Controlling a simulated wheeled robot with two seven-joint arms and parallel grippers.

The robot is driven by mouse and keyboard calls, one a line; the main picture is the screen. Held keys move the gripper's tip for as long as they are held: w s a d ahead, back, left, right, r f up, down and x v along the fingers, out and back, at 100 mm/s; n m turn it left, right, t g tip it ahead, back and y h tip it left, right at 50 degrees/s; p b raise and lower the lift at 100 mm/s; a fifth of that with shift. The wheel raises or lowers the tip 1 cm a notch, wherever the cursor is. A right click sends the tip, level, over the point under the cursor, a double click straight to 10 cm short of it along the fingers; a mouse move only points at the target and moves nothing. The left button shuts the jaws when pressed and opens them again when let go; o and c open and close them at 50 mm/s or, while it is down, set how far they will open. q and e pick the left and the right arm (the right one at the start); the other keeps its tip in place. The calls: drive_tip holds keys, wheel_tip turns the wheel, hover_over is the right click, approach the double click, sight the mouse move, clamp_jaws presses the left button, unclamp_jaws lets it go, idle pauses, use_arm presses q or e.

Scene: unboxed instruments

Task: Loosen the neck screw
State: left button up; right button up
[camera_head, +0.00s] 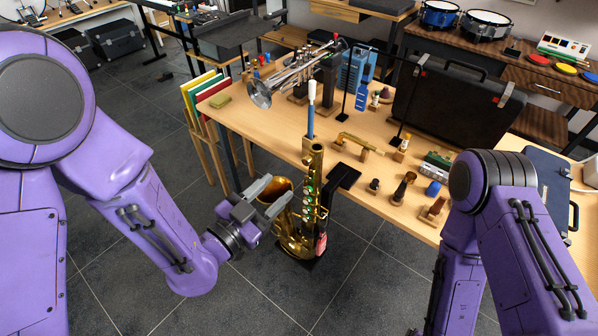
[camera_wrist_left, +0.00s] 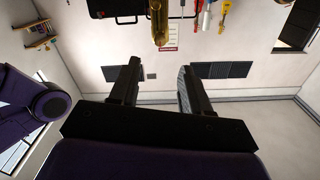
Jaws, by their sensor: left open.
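A gold saxophone (camera_head: 311,205) stands upright on a dark stand on the floor in front of the table, its bell facing left. Its body tube rises to a top end near the table's front edge. The neck screw is too small to make out. A gold curved piece (camera_head: 358,143), perhaps the neck, lies on the table. My left gripper (camera_head: 274,195) is open and empty, beside the bell in the picture; I cannot tell whether it touches. In the left wrist view its fingers (camera_wrist_left: 159,75) are apart, with gold saxophone (camera_wrist_left: 160,20) beyond them. My right gripper is out of view.
The wooden table (camera_head: 262,124) holds a trumpet (camera_head: 290,75), a black case (camera_head: 440,105), mouthpieces and small items. A blue and white rod (camera_head: 311,110) rises behind the saxophone top. Coloured folders (camera_head: 203,95) stand at the table's left. Floor left of the saxophone is clear.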

sight(305, 163)
use_arm(q)
drive_tip(key=p+x, duration=0.1)
drive_tip(key=x, duration=0.7)
drive_tip(key=shift+w+d+p, duration=0.15)
drive_tip(key=shift+p, duration=0.25)
drive_tip(key=shift+w+d+f, duration=0.1)
drive_tip(key=shift+w+d, duration=0.25)
drive_tip(key=shift+w, duration=0.05)
clamp_jaws()
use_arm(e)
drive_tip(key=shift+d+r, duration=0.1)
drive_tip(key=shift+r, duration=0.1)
